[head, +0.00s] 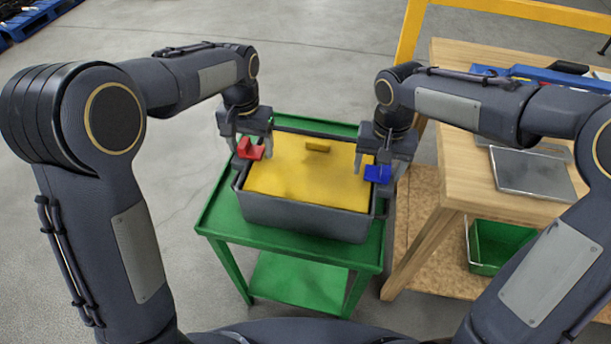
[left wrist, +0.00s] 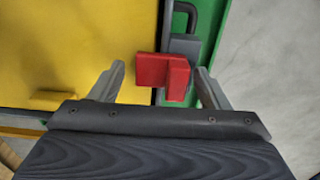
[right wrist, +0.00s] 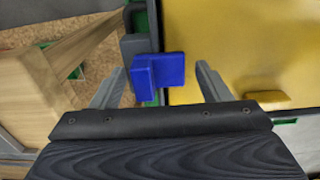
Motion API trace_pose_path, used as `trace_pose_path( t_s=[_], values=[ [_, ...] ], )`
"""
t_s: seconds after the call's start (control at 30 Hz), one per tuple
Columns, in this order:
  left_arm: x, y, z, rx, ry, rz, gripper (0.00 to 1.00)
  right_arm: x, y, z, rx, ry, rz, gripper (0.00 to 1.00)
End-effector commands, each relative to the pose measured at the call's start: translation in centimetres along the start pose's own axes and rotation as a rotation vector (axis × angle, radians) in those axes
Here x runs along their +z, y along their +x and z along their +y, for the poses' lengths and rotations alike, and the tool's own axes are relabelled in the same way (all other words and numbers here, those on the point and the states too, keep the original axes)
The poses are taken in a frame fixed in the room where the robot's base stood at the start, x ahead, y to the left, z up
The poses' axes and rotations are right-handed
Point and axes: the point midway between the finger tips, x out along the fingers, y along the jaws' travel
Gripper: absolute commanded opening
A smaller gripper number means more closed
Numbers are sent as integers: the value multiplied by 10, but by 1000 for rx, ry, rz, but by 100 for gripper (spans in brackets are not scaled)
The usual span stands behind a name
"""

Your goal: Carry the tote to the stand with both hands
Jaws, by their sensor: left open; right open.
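The grey tote (head: 300,218) with a yellow lid (head: 300,178) stands on a green stand-like cart (head: 216,208). It has a red handle piece (head: 250,150) at its left end and a blue one (head: 378,173) at its right end. My left gripper (head: 254,150) is open at the red piece, which also shows between its fingers in the left wrist view (left wrist: 165,75). My right gripper (head: 378,163) is open at the blue piece, which shows between its fingers in the right wrist view (right wrist: 158,75). Neither gripper grips its piece.
A wooden workbench (head: 455,160) stands close to the right of the cart, with a grey metal plate (head: 530,173) and blue items on top. A green bin (head: 497,245) sits below it. A yellow frame (head: 410,32) rises behind. Grey floor is clear at the left.

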Motion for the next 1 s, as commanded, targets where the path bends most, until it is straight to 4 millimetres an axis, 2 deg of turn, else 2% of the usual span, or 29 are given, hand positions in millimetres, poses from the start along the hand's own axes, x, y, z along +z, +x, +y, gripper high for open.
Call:
trace_pose_path(
  t_s=[0.17,0.5,0.7,0.87,1.0],
  values=[
    [-1,-11,0,1,1,4,70,0,0,0,0,0,0,70],
    [-2,-80,0,1,0,5,70,0,0,0,-1,0,0,70],
    [-1,-110,0,0,1,2,70,0,0,0,-1,0,0,70],
    [0,-119,0,0,0,0,70,0,-3,0,-1,0,1,70],
    [0,-120,0,0,0,-1,70,-1,-20,0,-2,1,5,70]
  ],
)
